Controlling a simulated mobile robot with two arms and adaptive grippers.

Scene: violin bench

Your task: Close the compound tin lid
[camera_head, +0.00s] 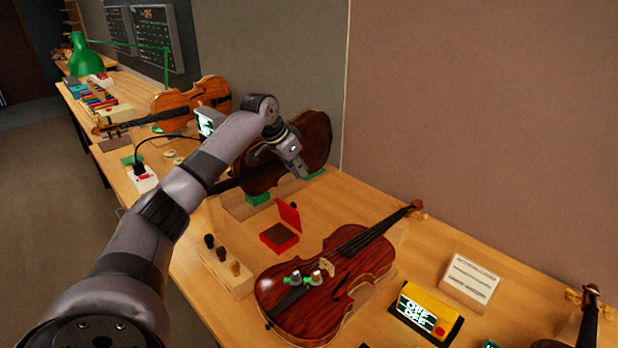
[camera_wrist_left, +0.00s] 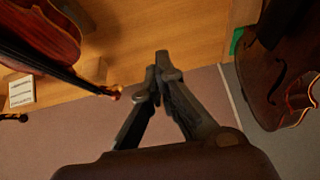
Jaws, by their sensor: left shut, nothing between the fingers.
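The compound tin (camera_head: 279,236) is a small red box on the bench with a dark block inside. Its red lid (camera_head: 289,214) stands open, raised at the tin's back right side. My left gripper (camera_head: 304,175) is shut and empty, above and behind the tin, near the dark violin body by the wall. In the left wrist view the fingertips (camera_wrist_left: 162,55) meet, with nothing between them. The tin does not show in the left wrist view. My right gripper is in neither view.
A red-brown violin (camera_head: 325,285) lies in front of the tin, and a wooden block with dark pegs (camera_head: 226,268) stands left of it. A dark violin body (camera_head: 315,140) leans by the wall. A yellow device (camera_head: 425,312) and a white card (camera_head: 470,280) are at the right.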

